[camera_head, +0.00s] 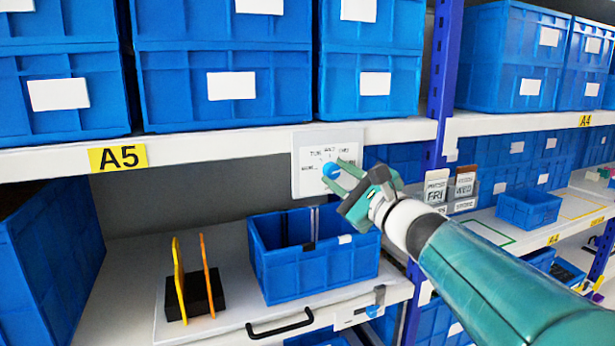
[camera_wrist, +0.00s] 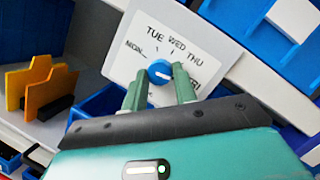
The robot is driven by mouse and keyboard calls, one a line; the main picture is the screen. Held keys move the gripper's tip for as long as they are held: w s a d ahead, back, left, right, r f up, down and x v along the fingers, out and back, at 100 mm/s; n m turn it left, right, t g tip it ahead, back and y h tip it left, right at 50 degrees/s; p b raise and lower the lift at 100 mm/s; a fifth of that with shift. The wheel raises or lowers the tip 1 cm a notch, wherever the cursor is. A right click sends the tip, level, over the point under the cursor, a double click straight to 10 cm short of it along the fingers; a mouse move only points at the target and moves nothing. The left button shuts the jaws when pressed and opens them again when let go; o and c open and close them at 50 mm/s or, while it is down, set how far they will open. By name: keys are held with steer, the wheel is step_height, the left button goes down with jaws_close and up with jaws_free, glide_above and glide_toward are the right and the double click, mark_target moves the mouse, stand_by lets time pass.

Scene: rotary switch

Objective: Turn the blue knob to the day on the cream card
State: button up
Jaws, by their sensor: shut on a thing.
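The blue knob (camera_wrist: 159,69) sits on a white dial plate (camera_wrist: 118,62) fixed to the shelf edge. MON, TUE, WED and THU read clearly around it; a label at lower right is partly hidden by a finger. The knob's white mark seems to point right and slightly down, towards that label. My gripper (camera_wrist: 159,77) is shut on the knob, one finger on each side. In the head view the knob (camera_head: 331,170) is between my fingertips (camera_head: 337,176). The pale cream card (camera_head: 436,190) reads FRI; a brown card (camera_head: 465,186) beside it reads WED.
A blue bin (camera_head: 315,277) stands below the dial, close under my gripper. A black holder (camera_head: 194,298) with upright yellow-orange pieces is left of it. The blue shelf post (camera_head: 440,80) rises right of the dial.

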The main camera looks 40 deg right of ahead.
steer(key=shift+w, duration=0.1)
steer(key=o, duration=1)
steer(key=s+f, duration=0.1)
steer(key=s, duration=0.3)
steer(key=s+f, duration=0.1)
steer(key=s, duration=0.8)
steer(key=shift+s+a+f, duration=0.25)
steer(key=shift+s+f, duration=0.1)
steer(key=shift+f, duration=0.05)
